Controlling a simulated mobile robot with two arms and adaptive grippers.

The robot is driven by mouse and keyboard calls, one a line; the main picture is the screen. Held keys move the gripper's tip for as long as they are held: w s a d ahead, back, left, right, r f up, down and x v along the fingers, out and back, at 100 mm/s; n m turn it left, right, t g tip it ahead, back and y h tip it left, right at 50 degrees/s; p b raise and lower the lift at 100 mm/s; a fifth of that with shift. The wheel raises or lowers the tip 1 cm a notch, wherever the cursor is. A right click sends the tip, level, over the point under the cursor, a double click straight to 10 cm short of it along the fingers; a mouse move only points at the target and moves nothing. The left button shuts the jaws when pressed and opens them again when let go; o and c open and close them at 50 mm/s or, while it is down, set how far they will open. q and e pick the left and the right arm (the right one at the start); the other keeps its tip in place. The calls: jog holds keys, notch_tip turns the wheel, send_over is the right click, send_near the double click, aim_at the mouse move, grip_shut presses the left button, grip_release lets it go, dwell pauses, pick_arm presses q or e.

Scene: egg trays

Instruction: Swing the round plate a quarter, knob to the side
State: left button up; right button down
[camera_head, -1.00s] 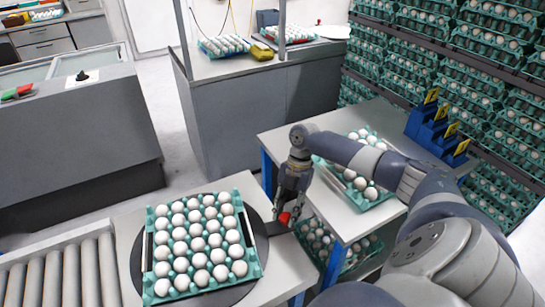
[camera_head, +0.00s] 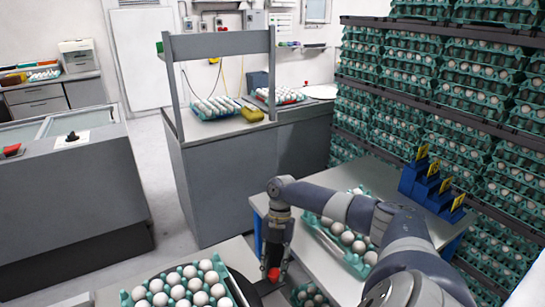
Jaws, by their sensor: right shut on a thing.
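The round plate (camera_head: 244,287) is dark and only its right edge shows at the bottom of the head view. A green tray (camera_head: 233,291) of white eggs sits on it, cut off by the picture's lower edge. A dark bar runs from the plate's right side to the red knob (camera_head: 273,275). My right gripper (camera_head: 274,268) points down and is shut on the red knob. My left gripper is not in view.
A white table (camera_head: 325,262) right of the plate bears another egg tray (camera_head: 330,236). Blue holders with yellow tags (camera_head: 428,185) stand at its far end. Racks of stacked egg trays (camera_head: 440,100) fill the right. A grey workbench (camera_head: 225,180) stands behind; floor shows left of it.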

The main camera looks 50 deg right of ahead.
jog(key=shift+w+r, duration=0.1)
jog(key=shift+w, duration=0.05)
jog(key=c, duration=1.2)
grip_release()
jog(key=shift+w, duration=0.15)
jog(key=v, duration=1.2)
